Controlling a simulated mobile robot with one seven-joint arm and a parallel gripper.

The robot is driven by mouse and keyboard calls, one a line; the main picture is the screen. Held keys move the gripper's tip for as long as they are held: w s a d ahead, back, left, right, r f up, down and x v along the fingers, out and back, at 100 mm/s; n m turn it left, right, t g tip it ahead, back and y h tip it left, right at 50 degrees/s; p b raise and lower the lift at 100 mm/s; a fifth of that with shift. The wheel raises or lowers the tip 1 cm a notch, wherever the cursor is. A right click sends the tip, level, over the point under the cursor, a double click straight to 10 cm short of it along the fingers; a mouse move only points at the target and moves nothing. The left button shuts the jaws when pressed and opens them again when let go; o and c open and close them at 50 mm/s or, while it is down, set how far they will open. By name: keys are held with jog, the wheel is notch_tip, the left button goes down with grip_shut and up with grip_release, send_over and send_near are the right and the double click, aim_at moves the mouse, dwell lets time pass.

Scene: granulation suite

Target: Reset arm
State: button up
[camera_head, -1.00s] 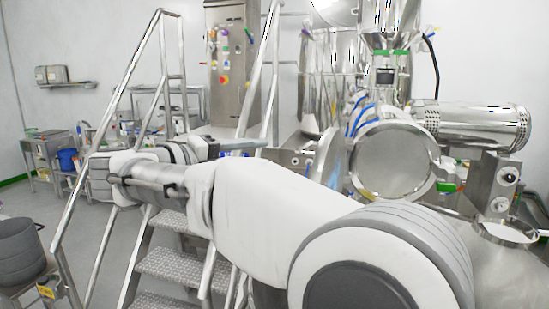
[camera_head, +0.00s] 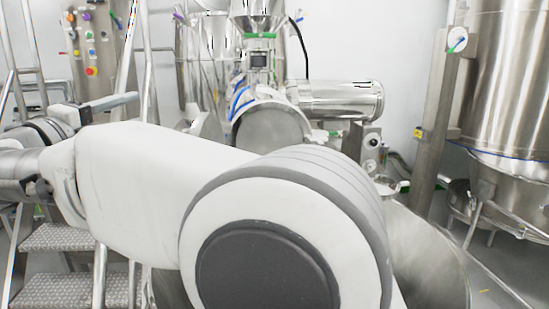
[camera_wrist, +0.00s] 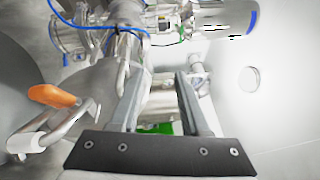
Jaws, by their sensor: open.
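My gripper (camera_wrist: 158,76) shows in the wrist view with its two long grey fingers apart and nothing held between them. In the head view, the gripper's end (camera_head: 108,103) is at the left, with grey fingers pointing right. My arm is bent across the lower part of the head view and hides much of what lies behind it. In the wrist view, steel pipework stands beyond the fingers, and a bit of green (camera_wrist: 158,128) shows between them. I cannot tell any contact.
A steel staircase with treads (camera_head: 58,237) and handrails is at the left. A control cabinet (camera_head: 92,45) with coloured buttons stands behind it. A steel drum machine (camera_head: 335,98) is at the centre back. A large steel vessel (camera_head: 505,80) on legs stands at the right. An orange-handled lever (camera_wrist: 52,96) is near the gripper.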

jog(key=w+d+r+n+t+y, duration=0.3)
jog(key=w+d+r+n+y, duration=0.15)
jog(key=r+n+y, duration=0.45)
jog(key=s+d+f+n+g+y, duration=0.25)
jog(key=d+f+n+y, duration=0.2)
jog(key=n, duration=0.35)
jog(key=s+d+f+n+g+h, duration=0.2)
jog(key=s+d+f+g+h, duration=0.1)
jog(key=s+d+f, duration=0.4)
jog(key=s+d+f+n+g+h, duration=0.1)
jog(key=s+d+f+g+h, duration=0.2)
jog(key=d+f, duration=1)
jog(key=s+d+f+n+g+h, duration=0.2)
jog(key=s+d+f+g+h, duration=0.1)
jog(key=s+d+f+g, duration=0.4)
jog(key=s+d+f, duration=0.3)
jog(key=s+d, duration=0.1)
jog(key=d, duration=0.1)
jog(key=shift+s+f+n, duration=0.2)
jog(key=shift+s+n, duration=0.05)
jog(key=shift+n, duration=0.05)
